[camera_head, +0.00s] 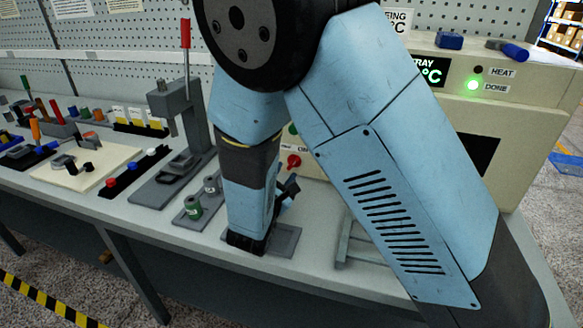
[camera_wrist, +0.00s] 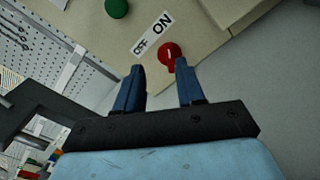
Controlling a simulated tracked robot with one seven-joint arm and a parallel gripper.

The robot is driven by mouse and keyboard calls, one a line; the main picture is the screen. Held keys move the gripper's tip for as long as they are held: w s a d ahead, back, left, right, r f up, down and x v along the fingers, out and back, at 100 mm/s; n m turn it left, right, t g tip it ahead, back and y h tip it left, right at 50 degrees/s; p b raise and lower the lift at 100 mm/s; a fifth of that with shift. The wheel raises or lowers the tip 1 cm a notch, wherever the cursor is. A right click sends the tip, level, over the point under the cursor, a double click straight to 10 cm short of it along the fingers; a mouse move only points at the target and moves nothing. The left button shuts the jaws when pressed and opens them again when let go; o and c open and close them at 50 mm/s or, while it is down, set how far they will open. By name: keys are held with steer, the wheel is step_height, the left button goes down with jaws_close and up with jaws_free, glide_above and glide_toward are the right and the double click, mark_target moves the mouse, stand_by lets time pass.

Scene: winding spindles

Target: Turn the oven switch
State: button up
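The oven (camera_head: 480,120) is the beige box at the right of the bench. Its switch is a round red knob (camera_head: 294,161) low on the front. In the wrist view the red knob (camera_wrist: 169,54) bears a small pale mark, beside a white OFF/ON label (camera_wrist: 152,34); I cannot tell its setting. My gripper (camera_wrist: 160,68) is open, its two blue fingers pointing at the panel. The knob shows just beyond the fingertips, nearer the right one. Contact cannot be seen. In the head view my arm hides most of the gripper.
A green button (camera_wrist: 116,8) sits beyond the label. The oven's DONE lamp (camera_head: 473,85) glows green and the HEAT lamp (camera_head: 478,69) is dark. A grey press with a red handle (camera_head: 186,33) and a plate with spindles (camera_head: 194,206) stand left of my arm.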

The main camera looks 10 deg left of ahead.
mark_target(293, 165)
step_height(293, 165, down, 2)
steer(key=shift+f, duration=0.25)
steer(key=w, duration=0.7)
steer(key=shift+w+d+r, duration=0.1)
steer(key=shift+w+d, duration=0.15)
steer(key=shift+d, duration=0.05)
steer(key=shift+c, duration=0.2)
jaws_close()
